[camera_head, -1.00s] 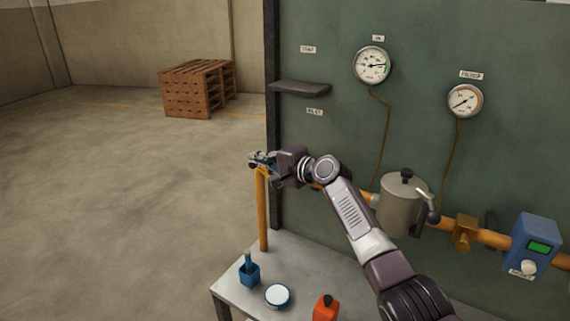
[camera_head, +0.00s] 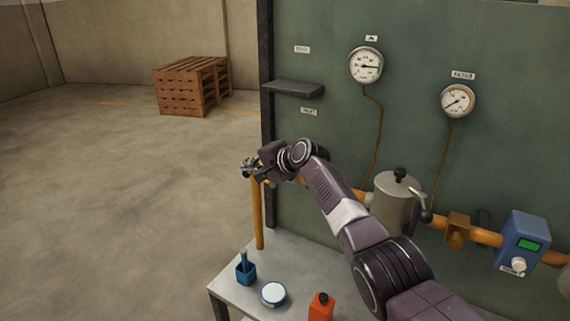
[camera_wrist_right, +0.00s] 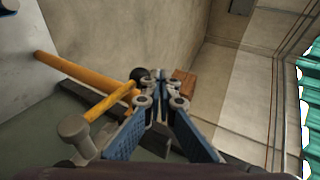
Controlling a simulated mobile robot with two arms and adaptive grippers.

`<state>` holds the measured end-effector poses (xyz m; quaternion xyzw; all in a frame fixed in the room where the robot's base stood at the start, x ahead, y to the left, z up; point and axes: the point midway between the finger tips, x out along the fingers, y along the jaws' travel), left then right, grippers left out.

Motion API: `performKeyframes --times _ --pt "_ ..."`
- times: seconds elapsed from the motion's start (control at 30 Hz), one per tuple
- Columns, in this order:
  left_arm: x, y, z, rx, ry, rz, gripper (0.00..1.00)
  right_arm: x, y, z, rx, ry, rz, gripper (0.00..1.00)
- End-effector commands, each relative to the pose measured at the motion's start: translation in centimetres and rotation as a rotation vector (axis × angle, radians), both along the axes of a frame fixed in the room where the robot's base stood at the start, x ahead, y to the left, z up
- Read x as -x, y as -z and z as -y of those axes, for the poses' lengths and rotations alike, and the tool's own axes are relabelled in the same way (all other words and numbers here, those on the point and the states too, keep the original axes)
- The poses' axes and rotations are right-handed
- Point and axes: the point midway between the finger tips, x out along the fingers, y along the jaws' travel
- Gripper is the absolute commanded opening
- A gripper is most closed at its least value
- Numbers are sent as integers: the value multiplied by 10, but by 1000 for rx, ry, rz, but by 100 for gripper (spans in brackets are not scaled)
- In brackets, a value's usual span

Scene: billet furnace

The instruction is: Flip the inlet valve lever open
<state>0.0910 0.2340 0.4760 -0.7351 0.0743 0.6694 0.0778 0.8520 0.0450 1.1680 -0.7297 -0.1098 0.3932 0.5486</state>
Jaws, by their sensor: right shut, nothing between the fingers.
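The inlet valve is at the top of the upright yellow pipe (camera_head: 257,215), but my right gripper covers it in the head view and I cannot make out its lever there. In the right wrist view, the yellow pipe (camera_wrist_right: 75,73) runs in from the left, with a grey round-ended metal part (camera_wrist_right: 75,130) near the lower left. A dark round knob (camera_wrist_right: 140,73) shows just left of my fingertips; it may be the lever's end. My right gripper (camera_head: 248,167), with blue-sided fingers, is shut and empty beside the pipe top. In the wrist view its fingertips (camera_wrist_right: 161,82) are together. My left gripper is out of view.
A green panel (camera_head: 330,150) with gauges and a dark shelf (camera_head: 293,89) stands behind. Open floor lies left, with pallets (camera_head: 185,90) far back.

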Motion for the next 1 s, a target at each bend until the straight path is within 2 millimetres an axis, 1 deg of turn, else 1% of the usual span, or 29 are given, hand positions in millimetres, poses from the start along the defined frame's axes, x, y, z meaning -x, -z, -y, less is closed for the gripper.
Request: performKeyframes --times 0.23,0.37,0.47,0.7,0.73,0.77,0.87,1.0 --pt "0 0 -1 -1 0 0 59 0 0 0 -1 0 -1 0" --pt "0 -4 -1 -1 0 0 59 0 -4 0 -1 0 -1 0" --pt "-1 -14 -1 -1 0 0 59 0 -13 1 -1 0 -1 0" --pt "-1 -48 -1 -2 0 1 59 1 -48 2 -2 2 0 0" --pt "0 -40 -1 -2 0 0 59 2 -46 3 -1 1 3 0" --pt "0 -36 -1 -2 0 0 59 3 -48 3 -1 -1 5 0" --pt "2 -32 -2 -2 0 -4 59 8 -63 4 0 1 6 0" --pt "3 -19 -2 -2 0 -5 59 17 -89 6 0 2 7 0"
